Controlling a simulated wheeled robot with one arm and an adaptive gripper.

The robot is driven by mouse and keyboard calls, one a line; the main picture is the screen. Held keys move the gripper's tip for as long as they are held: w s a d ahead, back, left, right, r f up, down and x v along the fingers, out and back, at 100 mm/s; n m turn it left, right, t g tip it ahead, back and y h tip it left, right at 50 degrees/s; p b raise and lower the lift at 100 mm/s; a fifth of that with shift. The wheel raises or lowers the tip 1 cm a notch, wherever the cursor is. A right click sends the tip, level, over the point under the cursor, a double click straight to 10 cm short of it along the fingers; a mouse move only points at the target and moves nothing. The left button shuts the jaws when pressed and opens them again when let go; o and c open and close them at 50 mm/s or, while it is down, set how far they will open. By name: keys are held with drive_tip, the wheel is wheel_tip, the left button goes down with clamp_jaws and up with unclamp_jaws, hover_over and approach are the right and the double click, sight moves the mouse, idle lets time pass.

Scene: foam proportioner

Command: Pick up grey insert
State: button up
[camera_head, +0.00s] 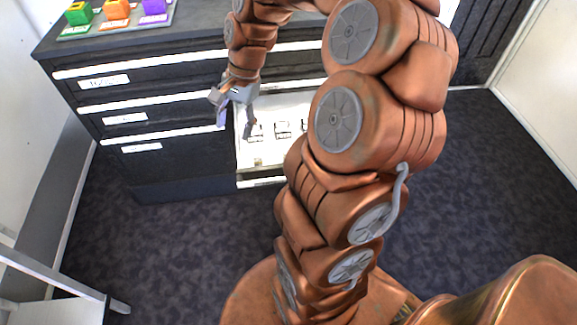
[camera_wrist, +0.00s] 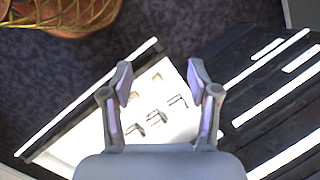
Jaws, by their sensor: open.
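Several small dark-outlined inserts (camera_head: 282,127) lie in a row on the white floor of the open drawer (camera_head: 275,150); which one is the grey insert I cannot tell for sure. In the wrist view the row of inserts (camera_wrist: 155,117) lies between and below my fingers, with tan pieces beside it. My gripper (camera_head: 235,121) is open and empty above the left part of the drawer, apart from the inserts. Its two fingers with purple-grey pads also show in the wrist view (camera_wrist: 160,77). My arm hides the right part of the drawer in the head view.
The dark cabinet (camera_head: 165,165) has more labelled drawers, shut, left of the open one. A white stand (camera_head: 50,300) is at the lower left. The carpet (camera_head: 170,250) before the cabinet is clear.

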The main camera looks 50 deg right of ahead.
drive_tip(key=shift+d+f+m+t+b, duration=0.35)
drive_tip(key=shift+d+f+m+b, duration=1.35)
drive_tip(key=shift+d+f, duration=2)
drive_tip(key=shift+d+f+m+t+b, duration=0.4)
drive_tip(key=shift+d+f+m+b, duration=0.85)
drive_tip(key=shift+d+f+m, duration=1.65)
drive_tip(key=shift+d+f+m+t+b, duration=0.35)
drive_tip(key=shift+d+f+m+b, duration=1)
drive_tip(key=shift+d+f, duration=3.1)
drive_tip(key=x, duration=0.3)
drive_tip(key=a+x, duration=0.1)
drive_tip(key=x, duration=0.2)
drive_tip(key=shift+s+a+b, duration=0.1)
drive_tip(key=shift+s+b, duration=0.05)
drive_tip(key=shift+b, duration=0.15)
clamp_jaws()
